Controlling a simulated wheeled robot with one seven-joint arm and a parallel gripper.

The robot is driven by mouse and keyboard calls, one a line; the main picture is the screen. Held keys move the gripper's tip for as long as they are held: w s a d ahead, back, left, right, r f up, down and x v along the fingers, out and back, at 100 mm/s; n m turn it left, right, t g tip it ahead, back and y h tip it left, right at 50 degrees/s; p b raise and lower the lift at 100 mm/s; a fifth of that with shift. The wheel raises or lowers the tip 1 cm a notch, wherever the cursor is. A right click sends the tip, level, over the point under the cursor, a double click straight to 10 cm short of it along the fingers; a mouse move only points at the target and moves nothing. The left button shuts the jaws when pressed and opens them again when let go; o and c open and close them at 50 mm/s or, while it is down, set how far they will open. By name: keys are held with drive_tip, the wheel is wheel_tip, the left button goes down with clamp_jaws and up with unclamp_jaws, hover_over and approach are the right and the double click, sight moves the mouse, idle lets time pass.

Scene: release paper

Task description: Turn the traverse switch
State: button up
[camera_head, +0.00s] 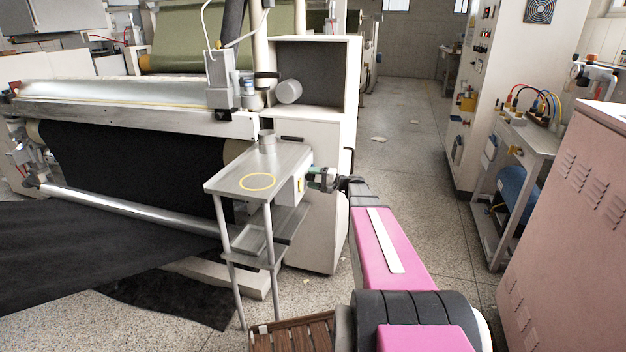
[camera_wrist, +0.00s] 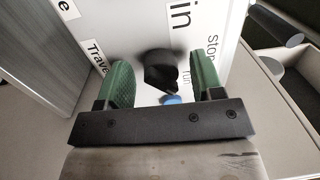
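A black rotary knob (camera_wrist: 160,72) sits on a white labelled panel (camera_wrist: 215,35) in the wrist view. Text starting with "Trave" is printed to its left, partly hidden by a finger. My gripper (camera_wrist: 161,64) is open, with one green finger on each side of the knob and a visible gap on both sides. In the head view my gripper (camera_head: 322,180) is at the right side of the small control box (camera_head: 297,188) on the metal stand. The knob cannot be made out in the head view.
A blue button (camera_wrist: 172,99) is just below the knob. The metal stand (camera_head: 240,172) has a yellow ring on top. A large machine with black fabric (camera_head: 130,170) is at left. A pink cabinet (camera_head: 565,210) stands at right, with open floor (camera_head: 400,150) between.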

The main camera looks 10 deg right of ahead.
drive_tip(key=v, duration=1.1)
drive_tip(key=shift+w, duration=0.1)
drive_tip(key=shift+a, duration=0.15)
drive_tip(key=s+a+f+n+g+h, duration=0.3)
drive_tip(key=s+a+f+g+h, duration=0.65)
drive_tip(key=s+a, duration=0.75)
drive_tip(key=s+f+n+h, duration=0.2)
drive_tip(key=s+f+h, duration=0.1)
drive_tip(key=s+h, duration=0.4)
drive_tip(key=shift+d+f+t, duration=0.25)
drive_tip(key=shift+d+t, duration=0.2)
drive_tip(key=shift+w, duration=0.1)
idle(1.2)
